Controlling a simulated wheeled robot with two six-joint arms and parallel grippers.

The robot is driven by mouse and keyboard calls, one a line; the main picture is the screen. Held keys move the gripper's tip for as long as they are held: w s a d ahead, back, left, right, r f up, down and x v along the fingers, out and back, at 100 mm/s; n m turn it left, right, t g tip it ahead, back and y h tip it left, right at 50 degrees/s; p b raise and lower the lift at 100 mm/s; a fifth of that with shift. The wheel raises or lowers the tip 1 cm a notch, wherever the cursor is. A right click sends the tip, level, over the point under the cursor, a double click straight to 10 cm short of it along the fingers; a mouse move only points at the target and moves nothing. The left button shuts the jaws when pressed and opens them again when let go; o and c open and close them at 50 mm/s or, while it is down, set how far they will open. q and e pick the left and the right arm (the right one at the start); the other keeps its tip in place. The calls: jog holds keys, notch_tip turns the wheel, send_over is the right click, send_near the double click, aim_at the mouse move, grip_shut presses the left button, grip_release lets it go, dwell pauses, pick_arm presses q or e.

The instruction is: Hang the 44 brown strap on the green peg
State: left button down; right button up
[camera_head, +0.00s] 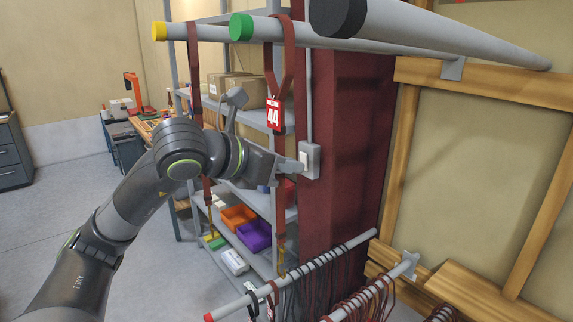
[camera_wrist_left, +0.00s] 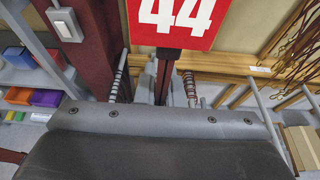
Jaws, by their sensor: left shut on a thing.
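The brown strap (camera_head: 289,60) with the red 44 tag (camera_head: 273,117) hangs upright in the head view. Its upper loop appears to go around the green-tipped peg (camera_head: 241,27), a little behind the tip, with one side passing in front of the bar. My left gripper (camera_head: 290,166) is below the tag, shut on the strap, whose lower part hangs beneath it. In the left wrist view the 44 tag (camera_wrist_left: 176,20) is close above the gripper, and the strap (camera_wrist_left: 164,78) runs down between the fingers. The gripper partly hides the strap. My right gripper is not in view.
A yellow-tipped peg (camera_head: 159,31) at left carries another brown strap (camera_head: 195,75). A black-tipped peg (camera_head: 337,16) is at right. A dark red post (camera_head: 345,140) and a grey shelf with boxes (camera_head: 246,92) stand behind. Lower bars (camera_head: 330,262) hold several straps.

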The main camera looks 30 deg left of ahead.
pick_arm(q)
jog(key=c, duration=1.5)
grip_release()
jog(key=shift+o, duration=0.2)
jog(key=shift+s+a, duration=0.1)
jog(key=b+v, duration=1.5)
jog(key=v, duration=0.2)
jog(key=shift+s, duration=0.2)
